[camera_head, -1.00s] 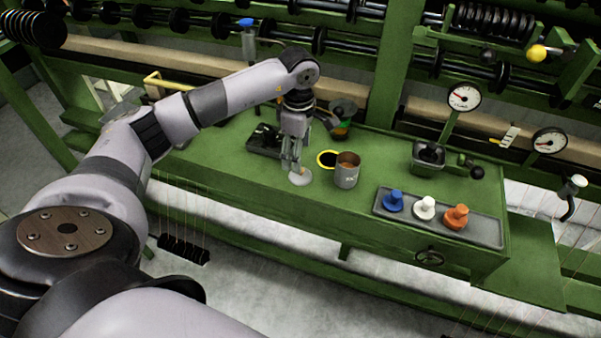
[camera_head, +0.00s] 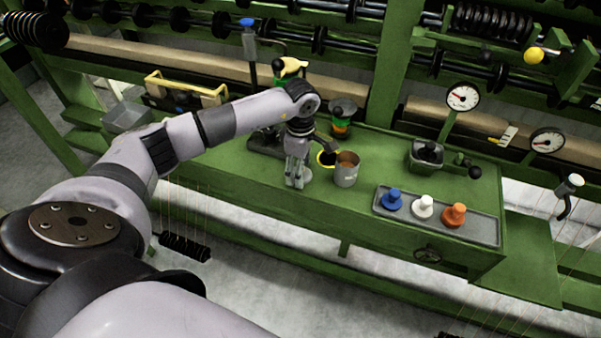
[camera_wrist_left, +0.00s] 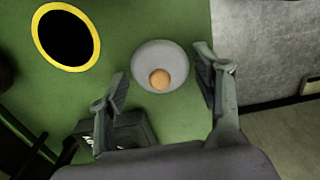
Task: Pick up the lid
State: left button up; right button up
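The lid (camera_wrist_left: 160,56) is a pale grey disc with a small orange-brown knob. It lies on the green bench top (camera_wrist_left: 190,18) in the left wrist view. In the head view the lid (camera_head: 306,177) is partly hidden behind my left gripper (camera_head: 294,182). My left gripper (camera_wrist_left: 162,72) is open, with its fingers spread on either side of the lid in the wrist view. Nothing is between the fingers except the lid as seen below or ahead; I cannot tell the exact height gap. My right gripper is not in view.
A grey tray (camera_head: 480,232) with blue, white and orange knobbed pieces lies to the right. A dark block (camera_wrist_left: 128,129) lies near the left finger. Bench front is clear.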

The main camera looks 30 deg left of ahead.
pick_arm(q)
jog(key=c, duration=0.8)
jog(key=shift+c, duration=0.2)
